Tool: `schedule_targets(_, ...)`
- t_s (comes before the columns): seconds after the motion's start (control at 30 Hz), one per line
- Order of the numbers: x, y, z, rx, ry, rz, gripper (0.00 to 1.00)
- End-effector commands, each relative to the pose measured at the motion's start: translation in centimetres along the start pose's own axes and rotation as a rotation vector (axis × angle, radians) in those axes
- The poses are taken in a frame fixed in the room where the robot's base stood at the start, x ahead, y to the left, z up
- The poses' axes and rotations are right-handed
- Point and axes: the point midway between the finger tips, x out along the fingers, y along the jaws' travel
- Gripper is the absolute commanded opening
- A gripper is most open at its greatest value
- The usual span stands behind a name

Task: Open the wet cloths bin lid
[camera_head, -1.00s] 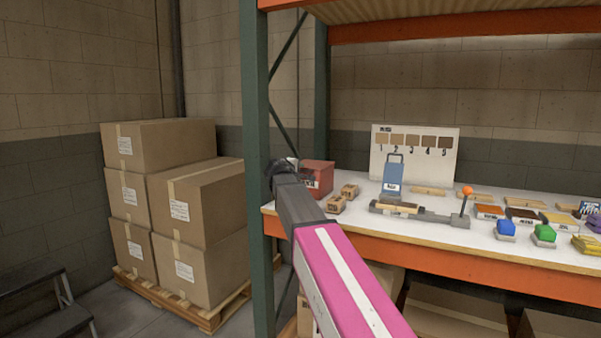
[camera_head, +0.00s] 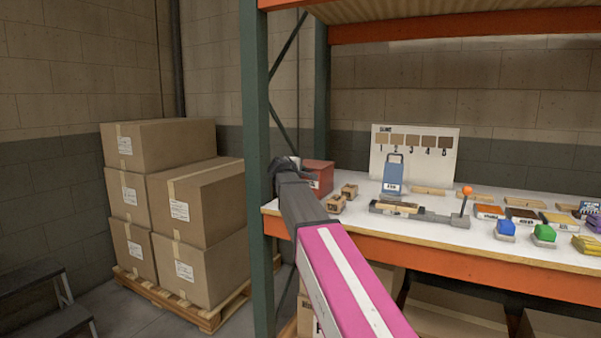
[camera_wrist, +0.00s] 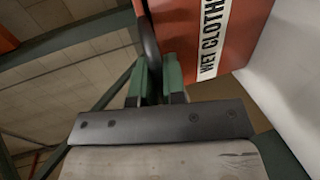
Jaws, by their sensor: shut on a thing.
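The wet cloths bin (camera_head: 321,180) is a small red box at the left end of the white shelf. In the wrist view its red wall (camera_wrist: 195,35) and the white "WET CLOTH..." label (camera_wrist: 211,38) are close and tilted. My gripper (camera_head: 284,163) is at the left side of the bin and partly covers it. In the wrist view the green fingers of my gripper (camera_wrist: 158,82) are shut on a dark curved handle (camera_wrist: 148,45) beside the red wall. The lid's top is too small and hidden to tell how far it stands open.
A green rack post (camera_head: 258,170) stands just left of my gripper. Small cardboard boxes (camera_head: 336,204) sit right of the bin. A lever device (camera_head: 430,215), blocks and a sample board (camera_head: 415,155) are farther right. Stacked cartons (camera_head: 190,210) stand on a pallet at left.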

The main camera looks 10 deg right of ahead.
Motion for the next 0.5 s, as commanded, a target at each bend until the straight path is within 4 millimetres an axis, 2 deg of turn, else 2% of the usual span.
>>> schedule_targets(0.27, -0.3, 2.9, -0.1, 0.004, 0.001, -0.113, 0.0)
schedule_targets(0.5, -0.2, 7.1, -0.3, 0.004, 0.003, -0.301, 0.0)
